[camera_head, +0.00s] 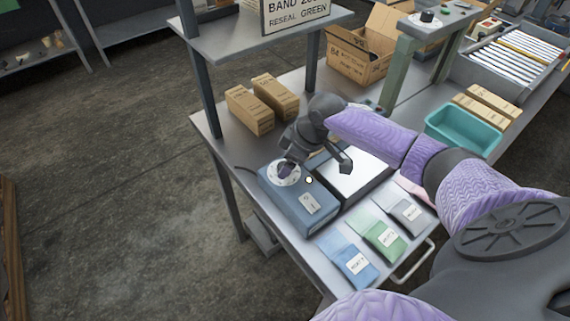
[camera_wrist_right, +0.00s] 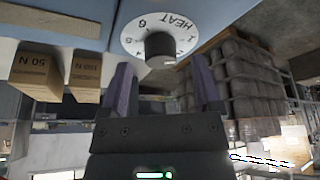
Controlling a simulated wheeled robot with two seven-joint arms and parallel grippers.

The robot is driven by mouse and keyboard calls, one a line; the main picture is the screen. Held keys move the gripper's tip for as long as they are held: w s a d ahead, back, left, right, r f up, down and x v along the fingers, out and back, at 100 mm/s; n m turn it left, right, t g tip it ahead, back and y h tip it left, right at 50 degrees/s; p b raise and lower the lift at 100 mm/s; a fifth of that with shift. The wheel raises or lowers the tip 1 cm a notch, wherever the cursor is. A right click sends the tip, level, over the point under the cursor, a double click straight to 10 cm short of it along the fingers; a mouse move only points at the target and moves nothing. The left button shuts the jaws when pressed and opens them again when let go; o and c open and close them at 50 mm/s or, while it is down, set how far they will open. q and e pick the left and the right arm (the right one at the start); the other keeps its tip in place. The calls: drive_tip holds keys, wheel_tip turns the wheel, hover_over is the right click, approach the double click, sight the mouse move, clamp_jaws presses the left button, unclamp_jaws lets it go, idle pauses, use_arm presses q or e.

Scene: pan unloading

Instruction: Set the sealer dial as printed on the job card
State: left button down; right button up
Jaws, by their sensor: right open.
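The blue sealer (camera_head: 290,205) stands on the grey bench, with a white dial (camera_head: 272,178) on its top left. In the right wrist view the dial (camera_wrist_right: 133,40) reads HEAT, with numbers around a dark knob (camera_wrist_right: 160,46). The knob's pointer setting is too small to read. My right gripper (camera_head: 290,160) is at the dial; in its wrist view the open fingers (camera_wrist_right: 163,78) are apart, facing the knob, with nothing between them. A printed sign (camera_head: 297,12) above reads BAND and RESEAL GREEN; its top is cut off. My left gripper is out of view.
Blue, green and grey packets (camera_head: 383,238) lie on the bench's front right. A pale plate (camera_head: 352,178) sits right of the sealer, under my right arm. Brown cartons (camera_head: 250,110) stand behind; a teal tray (camera_head: 463,130) stands farther right.

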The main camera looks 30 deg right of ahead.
drive_tip(key=shift+x, duration=0.8)
clamp_jaws()
